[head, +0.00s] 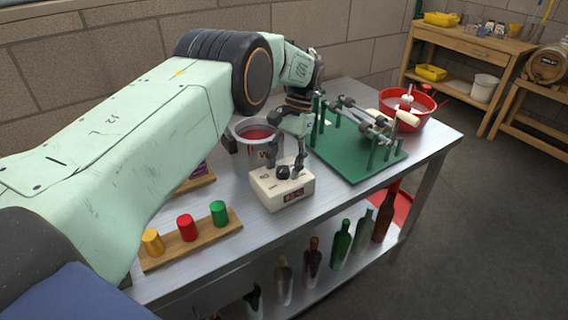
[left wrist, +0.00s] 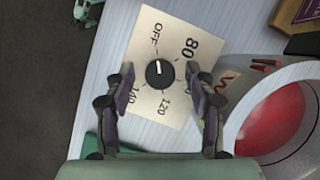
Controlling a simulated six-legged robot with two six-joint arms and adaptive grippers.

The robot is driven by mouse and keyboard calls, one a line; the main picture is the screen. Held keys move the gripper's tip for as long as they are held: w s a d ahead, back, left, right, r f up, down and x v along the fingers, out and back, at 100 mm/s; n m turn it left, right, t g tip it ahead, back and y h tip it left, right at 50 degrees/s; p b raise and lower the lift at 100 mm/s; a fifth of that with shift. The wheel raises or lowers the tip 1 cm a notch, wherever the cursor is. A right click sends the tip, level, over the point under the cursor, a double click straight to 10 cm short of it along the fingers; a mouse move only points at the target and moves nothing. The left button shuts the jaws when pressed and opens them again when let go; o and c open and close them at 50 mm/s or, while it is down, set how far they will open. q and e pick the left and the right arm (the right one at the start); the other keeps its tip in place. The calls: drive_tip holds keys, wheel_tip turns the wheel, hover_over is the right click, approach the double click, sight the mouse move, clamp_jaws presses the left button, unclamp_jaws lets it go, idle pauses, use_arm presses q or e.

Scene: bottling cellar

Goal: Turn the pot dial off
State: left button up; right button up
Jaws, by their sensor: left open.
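The pot dial is a black knob (head: 283,172) on top of a cream control box (head: 292,194) with a red display on its front. In the left wrist view, the knob (left wrist: 159,74) sits among the marks OFF, 80, 120 and 140, and its white line points up towards OFF. My left gripper (head: 290,168) is open over the box. In the left wrist view, its two fingers (left wrist: 164,88) stand on either side of the knob, with visible gaps. The pot (head: 259,143), with red contents, stands just behind the box. My right gripper is not in view.
A wooden strip (head: 190,242) with yellow, red and green pieces lies left of the box. A green-based lever device (head: 358,150) and a red basin (head: 407,105) stand to the right. Bottles (head: 341,243) stand on the shelf below the metal table's front edge.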

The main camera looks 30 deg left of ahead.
sight(284, 167)
use_arm(q)
wheel_tip(284, 167, up, 10)
idle(0.6)
